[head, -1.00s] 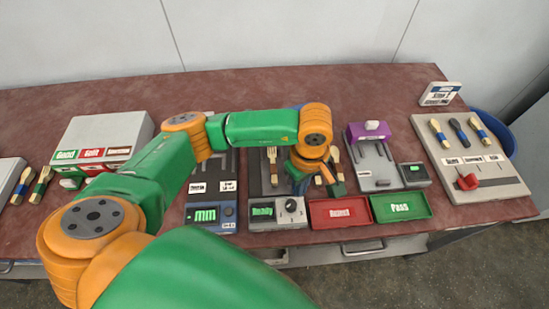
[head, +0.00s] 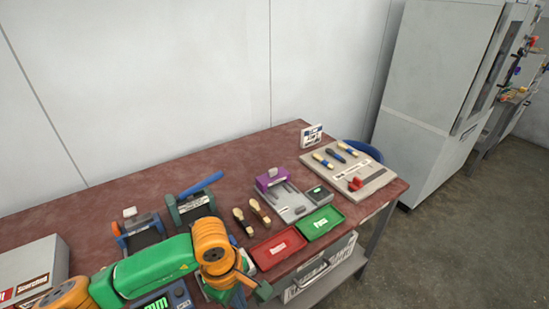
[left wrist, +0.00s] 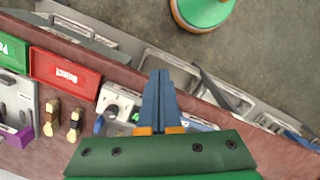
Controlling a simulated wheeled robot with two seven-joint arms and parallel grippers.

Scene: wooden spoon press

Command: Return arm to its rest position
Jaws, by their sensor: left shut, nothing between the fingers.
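My left arm comes in from the left in the head view, green and orange. In the left wrist view the left gripper's blue fingers (left wrist: 160,98) are shut together and empty, over the front of a control box (left wrist: 118,103) with a knob. Two wooden-handled pieces (head: 258,210) lie behind the Reject tray, and also show in the left wrist view (left wrist: 74,125). My right gripper is not in view.
Drawers (left wrist: 170,68) hang below the front edge.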

